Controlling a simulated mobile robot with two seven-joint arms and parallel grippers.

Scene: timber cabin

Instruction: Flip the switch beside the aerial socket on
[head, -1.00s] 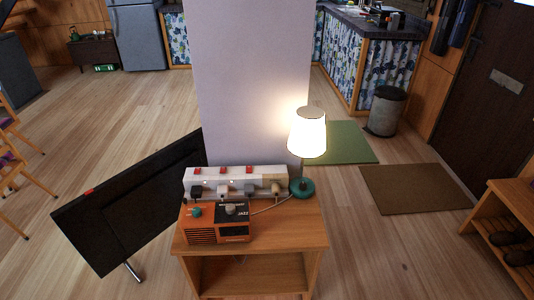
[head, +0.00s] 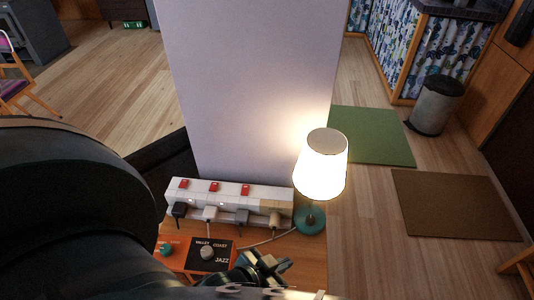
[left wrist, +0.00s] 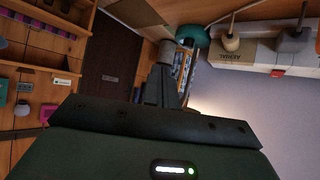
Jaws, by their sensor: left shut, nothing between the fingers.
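A white socket strip (head: 173,195) stands along the foot of the pillar, with three red switches (head: 214,187) on top and several plugs along its front. Its cream right end is the aerial socket (left wrist: 226,57), labelled AERIAL in the left wrist view, with a beige plug (head: 275,219) in it. The red switch beside it (head: 245,190) is above the grey plug and also shows in the left wrist view (left wrist: 278,73); its position is too small to tell. My left gripper (head: 268,268) is shut and empty, in front of the strip and apart from it. My right gripper is out of view.
A lit lamp (head: 321,168) with a teal base stands right of the strip, its cord running in front. An orange radio (head: 208,253) sits before the strip, partly behind my left arm. The pillar (head: 250,90) rises behind.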

